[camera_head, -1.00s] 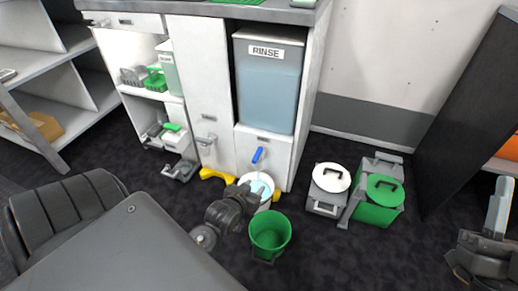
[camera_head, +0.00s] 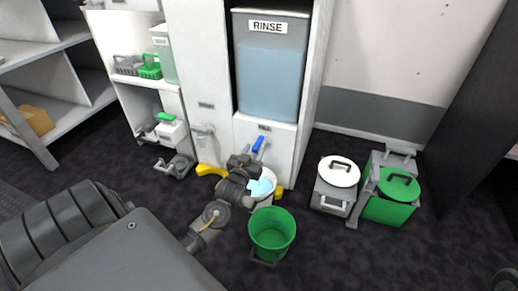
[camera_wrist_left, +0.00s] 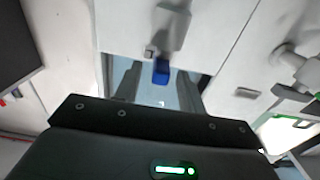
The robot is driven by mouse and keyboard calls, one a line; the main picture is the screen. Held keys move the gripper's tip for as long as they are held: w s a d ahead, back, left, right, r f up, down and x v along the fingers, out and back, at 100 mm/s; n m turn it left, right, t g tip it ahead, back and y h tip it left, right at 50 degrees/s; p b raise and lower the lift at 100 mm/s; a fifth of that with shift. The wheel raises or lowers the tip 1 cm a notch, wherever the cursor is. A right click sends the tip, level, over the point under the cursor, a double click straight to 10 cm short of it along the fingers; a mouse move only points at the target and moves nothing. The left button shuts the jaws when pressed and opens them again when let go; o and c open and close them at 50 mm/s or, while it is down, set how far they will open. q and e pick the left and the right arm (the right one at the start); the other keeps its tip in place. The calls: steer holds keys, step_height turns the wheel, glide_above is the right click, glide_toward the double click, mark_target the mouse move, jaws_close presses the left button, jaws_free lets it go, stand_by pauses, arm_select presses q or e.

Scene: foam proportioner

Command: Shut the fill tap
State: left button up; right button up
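The fill tap's blue lever (camera_head: 258,144) sticks up at a tilt on the white panel below the RINSE tank (camera_head: 268,75). My left gripper (camera_head: 246,163) is just in front of the tap, partly hiding it. In the left wrist view, the gripper (camera_wrist_left: 160,90) is open, with its fingers apart and the blue lever (camera_wrist_left: 161,72) showing between them. I cannot tell whether a finger touches it. A white bucket (camera_head: 271,186) with pale blue water stands below the tap, partly behind my left arm. My right gripper is not in view.
An empty-looking green bucket (camera_head: 272,234) stands in front of the white one. A white-lidded container (camera_head: 336,183) and a green-lidded container (camera_head: 392,199) stand to the right. A grey tap (camera_head: 202,131) is on the panel to the left. Dark floor lies clear at right front.

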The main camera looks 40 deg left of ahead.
mark_target(262, 137)
arm_select(q)
steer(key=b+x, duration=0.2)
steer(key=x, duration=0.3)
jaws_close()
